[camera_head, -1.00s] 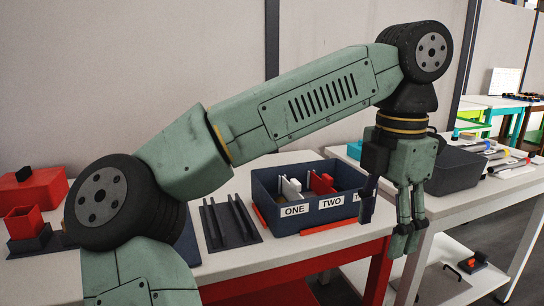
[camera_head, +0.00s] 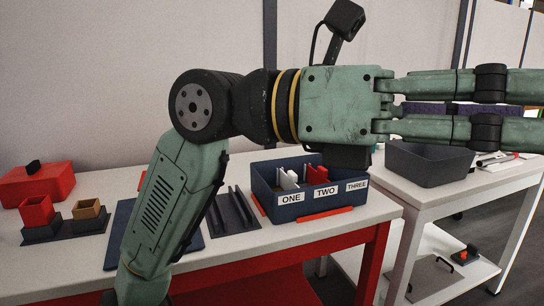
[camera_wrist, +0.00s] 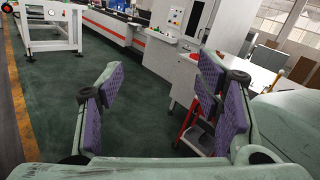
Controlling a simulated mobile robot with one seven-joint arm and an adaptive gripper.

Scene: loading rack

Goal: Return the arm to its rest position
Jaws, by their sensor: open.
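My gripper (camera_head: 500,104) is large in the head view, raised in front of the right-hand table and pointing to the right. Its fingers are spread apart, and part of them runs past the right edge of the picture. In the wrist view my gripper (camera_wrist: 165,100) shows purple finger pads apart with nothing between them, only green floor and distant furniture behind. My arm is bent up from the lower left, with the forearm roughly level. It hides part of the left table and the wall behind.
A blue bin (camera_head: 318,206) labelled ONE, TWO, THREE holds white and red parts on the left table (camera_head: 285,238). A slotted dark rack (camera_head: 232,212), red box (camera_head: 38,186), red cup (camera_head: 37,211) and brown cup (camera_head: 87,208) stand there too. A dark grey bin (camera_head: 428,165) is on the right table.

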